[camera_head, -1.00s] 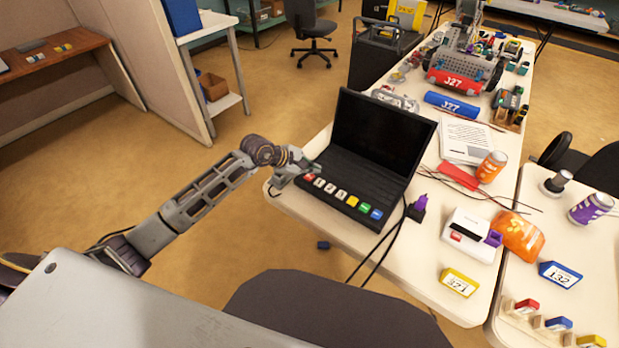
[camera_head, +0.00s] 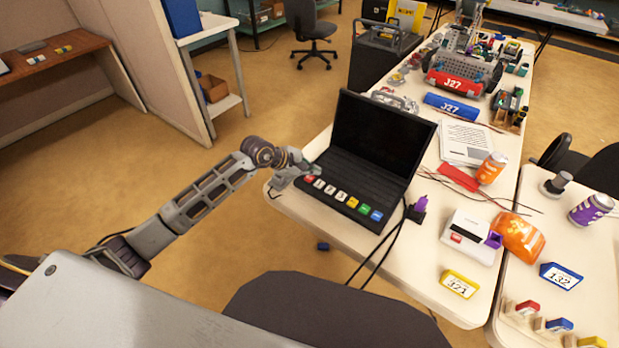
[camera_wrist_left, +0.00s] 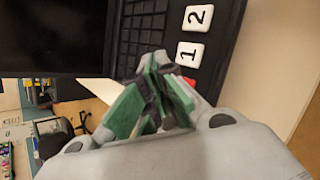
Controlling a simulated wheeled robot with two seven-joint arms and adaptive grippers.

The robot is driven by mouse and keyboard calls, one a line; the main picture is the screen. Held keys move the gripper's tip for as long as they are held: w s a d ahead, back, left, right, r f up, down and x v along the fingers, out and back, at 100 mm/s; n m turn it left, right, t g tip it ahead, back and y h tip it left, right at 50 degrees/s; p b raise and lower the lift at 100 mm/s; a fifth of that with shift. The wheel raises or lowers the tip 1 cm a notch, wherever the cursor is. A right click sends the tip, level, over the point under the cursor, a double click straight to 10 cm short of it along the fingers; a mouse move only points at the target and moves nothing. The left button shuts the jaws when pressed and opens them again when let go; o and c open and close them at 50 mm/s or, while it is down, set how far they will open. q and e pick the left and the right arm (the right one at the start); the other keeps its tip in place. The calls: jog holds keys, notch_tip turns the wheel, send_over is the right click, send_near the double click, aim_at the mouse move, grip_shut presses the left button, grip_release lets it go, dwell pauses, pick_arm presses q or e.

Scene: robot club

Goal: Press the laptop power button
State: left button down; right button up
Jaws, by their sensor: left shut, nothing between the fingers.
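A black open laptop (camera_head: 357,181) stands on the white table with a dark screen (camera_head: 382,131). A row of coloured and white buttons runs along its front edge, with a red button (camera_head: 309,179) at the left end. My left gripper (camera_head: 312,169) is at the laptop's left side, close to the red button. In the left wrist view the green-padded fingers (camera_wrist_left: 160,95) are shut and empty, and they cover most of the red button (camera_wrist_left: 190,82). White buttons 1 (camera_wrist_left: 190,53) and 2 (camera_wrist_left: 198,18) show beside it. I cannot tell whether the fingertips touch the laptop. My right gripper is not in view.
Cables hang beside a black and purple plug (camera_head: 417,208) right of the laptop. A dark chair (camera_head: 335,312) stands in front of the table.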

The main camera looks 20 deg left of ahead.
aim_at(311, 180)
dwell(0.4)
pick_arm(q)
jog(key=shift+f+b, duration=0.45)
dwell(0.4)
jog(key=shift+f+b, duration=0.5)
dwell(1.0)
jog(key=shift+r, duration=0.15)
jog(key=shift+r+p, duration=0.5)
jog(key=shift+r, duration=0.3)
notch_tip(311, 180, up, 6)
jog(key=p, duration=0.2)
jog(key=shift+p, duration=0.35)
dwell(0.5)
